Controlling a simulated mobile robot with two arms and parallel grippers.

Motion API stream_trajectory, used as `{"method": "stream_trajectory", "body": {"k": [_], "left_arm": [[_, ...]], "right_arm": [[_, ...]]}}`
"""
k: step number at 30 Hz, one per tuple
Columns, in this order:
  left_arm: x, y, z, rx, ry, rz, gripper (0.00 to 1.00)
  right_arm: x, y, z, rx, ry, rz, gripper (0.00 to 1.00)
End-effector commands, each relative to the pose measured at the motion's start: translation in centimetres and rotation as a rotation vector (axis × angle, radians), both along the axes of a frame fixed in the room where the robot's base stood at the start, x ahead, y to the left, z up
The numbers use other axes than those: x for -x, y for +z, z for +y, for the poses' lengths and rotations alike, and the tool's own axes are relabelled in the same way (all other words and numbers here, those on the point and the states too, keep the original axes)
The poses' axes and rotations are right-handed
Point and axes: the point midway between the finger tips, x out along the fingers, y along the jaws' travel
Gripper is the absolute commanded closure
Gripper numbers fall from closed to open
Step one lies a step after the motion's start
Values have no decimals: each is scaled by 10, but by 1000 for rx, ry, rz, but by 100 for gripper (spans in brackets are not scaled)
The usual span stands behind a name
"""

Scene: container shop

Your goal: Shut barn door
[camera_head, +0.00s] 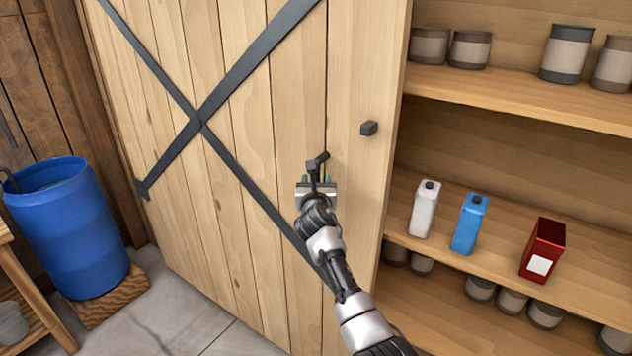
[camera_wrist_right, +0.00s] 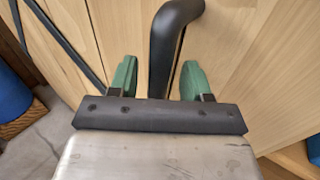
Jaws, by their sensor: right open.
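The barn door (camera_head: 235,130) is pale vertical planks with a dark metal X brace. It stands at the left of the shelves, covering part of the wall, while the shelves to its right are exposed. A dark handle (camera_head: 316,162) sticks out from the door, and a small dark knob (camera_head: 369,128) sits near its right edge. My right gripper (camera_head: 317,180) is open at the handle. In the right wrist view the black handle (camera_wrist_right: 172,50) passes between the two green fingertips, with gaps on both sides. My left gripper is in neither view.
Shelves (camera_head: 520,95) at the right hold several grey tins, a white carton (camera_head: 426,208), a blue carton (camera_head: 469,223) and a red box (camera_head: 542,250). A blue barrel (camera_head: 70,225) on a wooden base stands at the left. A wooden stand is at the lower left edge.

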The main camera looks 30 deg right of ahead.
Motion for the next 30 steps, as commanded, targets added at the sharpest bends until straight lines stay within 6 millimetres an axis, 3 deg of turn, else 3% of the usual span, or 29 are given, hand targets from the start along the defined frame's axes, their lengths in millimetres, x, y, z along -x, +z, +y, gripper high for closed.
{"method": "stream_trajectory", "body": {"k": [12, 22, 30], "left_arm": [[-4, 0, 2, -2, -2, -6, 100], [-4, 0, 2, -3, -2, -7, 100], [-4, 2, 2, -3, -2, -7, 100]], "right_arm": [[-7, 0, -4, -2, 1, 0, 52], [-7, 0, -4, -2, 1, 0, 100], [-6, 0, -5, -2, 1, 1, 100]]}}
